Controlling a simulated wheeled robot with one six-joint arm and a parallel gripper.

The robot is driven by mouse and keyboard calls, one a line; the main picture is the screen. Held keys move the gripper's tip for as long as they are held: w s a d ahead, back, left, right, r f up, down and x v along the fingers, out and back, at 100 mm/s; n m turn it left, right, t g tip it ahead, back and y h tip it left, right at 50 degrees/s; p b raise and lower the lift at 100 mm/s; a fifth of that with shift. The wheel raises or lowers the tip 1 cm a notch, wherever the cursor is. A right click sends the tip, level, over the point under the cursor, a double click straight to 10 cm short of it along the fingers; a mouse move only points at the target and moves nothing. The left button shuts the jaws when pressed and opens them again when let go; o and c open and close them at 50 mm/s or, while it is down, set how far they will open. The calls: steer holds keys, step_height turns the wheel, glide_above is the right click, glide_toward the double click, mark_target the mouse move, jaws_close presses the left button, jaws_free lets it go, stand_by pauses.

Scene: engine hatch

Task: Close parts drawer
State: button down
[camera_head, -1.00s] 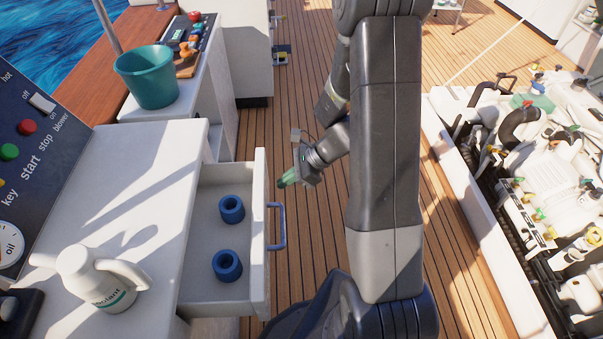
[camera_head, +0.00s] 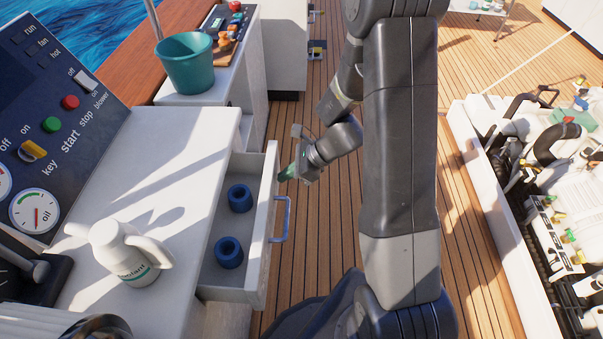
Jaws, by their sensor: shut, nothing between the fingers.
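The parts drawer (camera_head: 262,235) is open, pulled out to the right from the white cabinet (camera_head: 165,160). Two blue ring-shaped parts lie inside it, a far one (camera_head: 240,198) and a near one (camera_head: 229,252). Its blue bar handle (camera_head: 286,219) is on the outer face of the drawer front. My gripper (camera_head: 283,176) has green fingertips and is shut and empty. It is by the far end of the drawer front, beyond the handle. Whether the tips touch the front I cannot tell.
A white coolant jug (camera_head: 122,255) stands on the cabinet top, and a teal bucket (camera_head: 187,64) stands on the counter behind. A control panel (camera_head: 50,110) is at left. The open engine hatch (camera_head: 560,190) is at right, with wooden deck between.

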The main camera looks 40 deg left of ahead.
mark_target(275, 163)
steer(key=s+a, duration=0.2)
steer(key=a, duration=0.1)
steer(key=s+a, duration=0.2)
steer(key=a, duration=0.1)
steer(key=s+a+p, duration=0.1)
steer(key=s+a, duration=0.2)
steer(key=shift+a, duration=0.2)
steer(key=shift+a+r, duration=0.1)
steer(key=shift+s, duration=0.1)
steer(key=shift+w+d, duration=0.25)
steer(key=shift+w, duration=0.1)
steer(key=shift+w+d, duration=0.45)
steer(key=shift+d, duration=0.2)
steer(key=shift+w+d, duration=0.45)
steer(key=shift+d, duration=0.15)
steer(key=p+v, duration=0.1)
steer(key=v, duration=0.9)
steer(key=shift+w+d, duration=0.1)
steer(key=shift+d, duration=0.15)
